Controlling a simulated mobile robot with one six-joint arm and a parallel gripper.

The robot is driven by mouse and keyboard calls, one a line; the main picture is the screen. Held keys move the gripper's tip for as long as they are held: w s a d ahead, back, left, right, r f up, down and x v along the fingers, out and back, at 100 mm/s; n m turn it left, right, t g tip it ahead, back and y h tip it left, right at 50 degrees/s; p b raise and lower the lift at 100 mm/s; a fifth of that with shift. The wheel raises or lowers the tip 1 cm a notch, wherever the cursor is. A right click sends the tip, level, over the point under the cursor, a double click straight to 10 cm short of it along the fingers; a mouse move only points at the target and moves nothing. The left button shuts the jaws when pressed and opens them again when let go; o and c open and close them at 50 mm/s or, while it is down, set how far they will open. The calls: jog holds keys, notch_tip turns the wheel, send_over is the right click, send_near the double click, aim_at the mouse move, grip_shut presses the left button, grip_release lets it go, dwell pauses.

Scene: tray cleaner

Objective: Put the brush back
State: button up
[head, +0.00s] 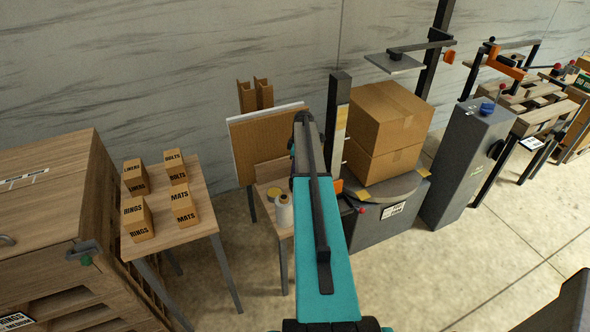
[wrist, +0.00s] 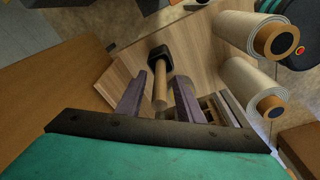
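In the wrist view, a brush-like tool with a black head (wrist: 158,56) and a round pale wooden handle (wrist: 160,88) is on or just above a light wooden surface (wrist: 195,62). The two dark fingers of my gripper (wrist: 161,80) stand apart, one on each side of the handle in the picture. Gaps show between the handle and both fingers, so the gripper looks open; how far the handle is below the fingertips is unclear. In the head view my arm covers the gripper and the tool.
Two wrapped rolls (wrist: 262,35) (wrist: 252,85) lie to the right in the wrist view. A brown panel (wrist: 75,100) fills the left. In the head view, a small table (head: 273,219) stands beside a turntable machine (head: 410,208) with stacked cartons (head: 388,116). A table with labelled boxes (head: 182,205) stands left.

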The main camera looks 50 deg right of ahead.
notch_tip(320, 180, up, 12)
jog(key=s+b, duration=0.1)
jog(key=b, duration=0.2)
jog(key=shift+s+d+f, duration=0.2)
jog(key=shift+d+f, duration=0.05)
jog(key=shift+d, duration=0.2)
dwell(0.6)
